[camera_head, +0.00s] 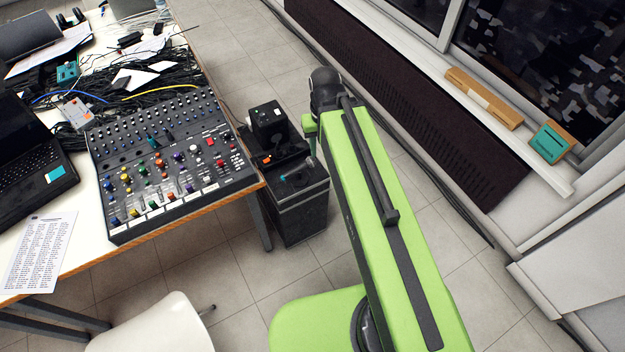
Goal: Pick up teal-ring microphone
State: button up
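I cannot pick out a teal-ring microphone for certain. A small dark teal item (153,141) lies on the mixing console, too small to identify. My lime-green arm reaches forward from the bottom right to a black joint. Below that joint, a small green part of my gripper (310,128) shows beside the black boxes right of the table. Its fingers are mostly hidden or too small to read, so I cannot tell whether they are open or shut. A small grey piece below it, over the lower box, is unclear.
The mixing console (165,165) sits near the right edge of the white table (88,222), with tangled cables (120,92) behind and a laptop (28,150) left. A black box stack (295,212) stands on the floor. A white chair (155,325) is in front. The window wall is right.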

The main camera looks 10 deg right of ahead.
aim_at(298, 178)
jog(key=u, duration=0.2)
jog(key=i, duration=0.9)
jog(key=z, duration=0.05)
jog(key=k, duration=0.55)
jog(key=u, duration=3.15)
jog(key=k, duration=1.3)
jog(key=u, duration=0.1)
